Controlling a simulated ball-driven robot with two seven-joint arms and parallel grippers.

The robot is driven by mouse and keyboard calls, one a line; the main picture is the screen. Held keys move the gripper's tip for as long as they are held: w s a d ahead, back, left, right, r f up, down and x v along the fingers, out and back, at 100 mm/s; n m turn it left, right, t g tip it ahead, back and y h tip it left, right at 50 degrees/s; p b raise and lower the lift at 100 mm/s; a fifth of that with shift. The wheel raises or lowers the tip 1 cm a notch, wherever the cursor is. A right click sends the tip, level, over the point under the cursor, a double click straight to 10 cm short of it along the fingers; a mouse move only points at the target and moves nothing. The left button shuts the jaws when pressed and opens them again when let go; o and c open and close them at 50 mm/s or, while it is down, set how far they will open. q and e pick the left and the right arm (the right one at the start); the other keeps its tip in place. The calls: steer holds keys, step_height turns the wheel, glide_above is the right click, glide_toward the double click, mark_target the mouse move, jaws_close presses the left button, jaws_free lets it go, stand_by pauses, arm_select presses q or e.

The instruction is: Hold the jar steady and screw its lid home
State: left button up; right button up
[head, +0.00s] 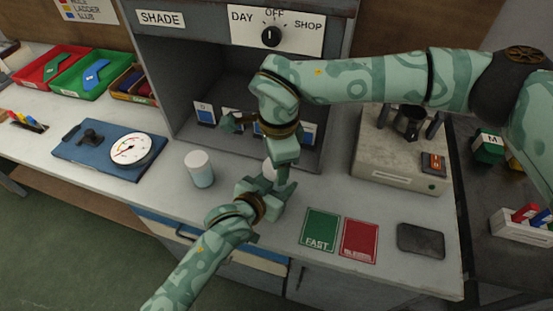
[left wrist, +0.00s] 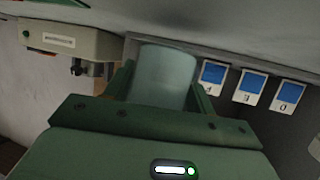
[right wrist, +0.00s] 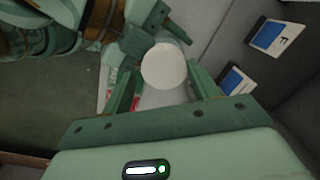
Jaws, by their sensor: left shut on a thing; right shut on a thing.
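The jar (left wrist: 165,72) is a pale grey-blue cylinder between the fingers of my left gripper (head: 266,184) in the left wrist view. In the head view only a small white patch (head: 268,170) shows between the two grippers. My left gripper is shut on the jar from the front. My right gripper (head: 284,174) comes down from above, close beside the left one. In the right wrist view the round white lid (right wrist: 164,66) lies between its fingers, and the gripper is shut on it. The seam between lid and jar is hidden, so I cannot tell how the lid is seated.
A white-topped container (head: 199,168) stands left of the grippers. A gauge board (head: 85,147) lies farther left. The grey cabinet (head: 155,75) stands behind, with blue-and-white cards inside. Green (head: 320,229) and red (head: 360,241) cards and a dark pad (head: 420,240) lie at right front.

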steer(key=shift+s+r, duration=0.2)
steer(key=shift+r, duration=0.25)
steer(key=shift+c, duration=0.4)
step_height(320, 180, up, 2)
steer(key=shift+r, duration=0.1)
steer(key=c, duration=0.6)
steer(key=shift+r, duration=0.35)
steer(key=o, duration=0.6)
steer(key=shift+f, duration=0.15)
steer(key=o, duration=0.5)
steer(key=shift+s+a+r+n, duration=0.1)
steer(key=shift+a+r+n, duration=0.25)
steer(key=shift+a, duration=0.15)
steer(key=shift+o, duration=0.4)
steer(key=n, duration=0.1)
steer(key=r+n, duration=0.1)
steer(key=n, duration=0.1)
steer(key=shift+a+n, duration=0.2)
steer(key=shift+n, duration=0.05)
steer(key=shift+w+r+n, duration=0.2)
steer(key=shift+r+n, duration=0.15)
steer(key=shift+n, duration=0.75)
steer(key=n, duration=0.3)
steer(key=shift+w+d+r, duration=0.15)
steer(key=shift+d+r, duration=0.15)
steer(key=shift+d, duration=0.05)
steer(key=shift+d+n, duration=0.15)
steer(key=shift+n, duration=0.75)
